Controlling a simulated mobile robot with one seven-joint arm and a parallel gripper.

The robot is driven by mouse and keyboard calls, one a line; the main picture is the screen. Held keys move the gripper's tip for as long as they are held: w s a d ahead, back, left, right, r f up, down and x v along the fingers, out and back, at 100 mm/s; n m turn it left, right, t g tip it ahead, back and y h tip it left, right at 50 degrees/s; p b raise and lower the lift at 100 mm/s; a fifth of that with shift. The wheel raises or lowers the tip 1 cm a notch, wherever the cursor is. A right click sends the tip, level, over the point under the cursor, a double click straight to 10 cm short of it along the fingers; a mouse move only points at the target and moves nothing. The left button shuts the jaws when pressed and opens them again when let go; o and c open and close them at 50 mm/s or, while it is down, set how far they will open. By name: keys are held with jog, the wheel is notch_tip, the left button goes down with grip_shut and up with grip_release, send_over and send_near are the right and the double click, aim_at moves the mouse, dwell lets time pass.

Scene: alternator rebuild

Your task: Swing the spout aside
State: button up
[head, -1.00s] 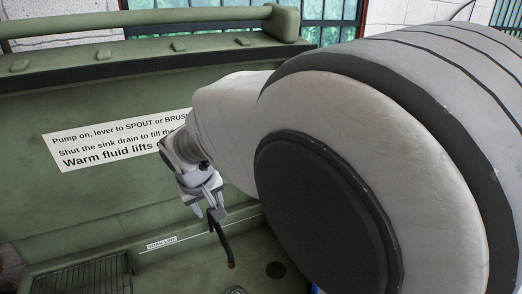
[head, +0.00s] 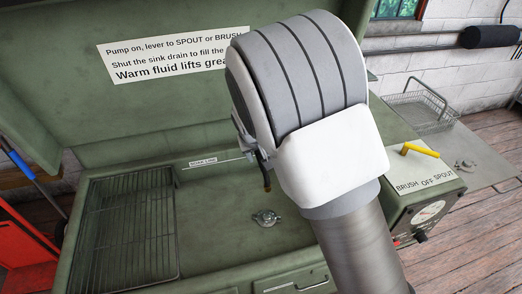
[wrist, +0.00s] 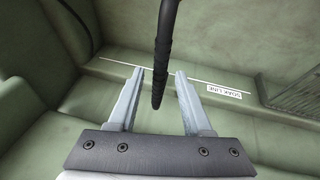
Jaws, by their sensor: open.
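The spout is a thin black hose-like tube (wrist: 166,45). In the wrist view it comes down from the top edge between the two fingers, its end near the fingertips. My gripper (wrist: 160,74) is open, with a finger on each side of the spout and gaps visible beside it; I cannot tell whether either finger touches it. In the head view the lower end of the spout (head: 267,185) shows just left of my arm, above the sink (head: 225,232). My arm hides most of the gripper and the upper spout there.
A wire rack (head: 125,235) lies at the sink's left. A small metal part (head: 266,218) lies on the sink floor. The control box (head: 428,188) with a yellow lever (head: 420,150) is at right, before a wire basket (head: 420,112). A raised green lid (head: 70,95) stands behind.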

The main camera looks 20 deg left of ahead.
jog(key=shift+w+f, duration=0.15)
jog(key=shift+f, duration=0.2)
jog(key=shift+c, duration=0.3)
grip_shut()
dwell(1.0)
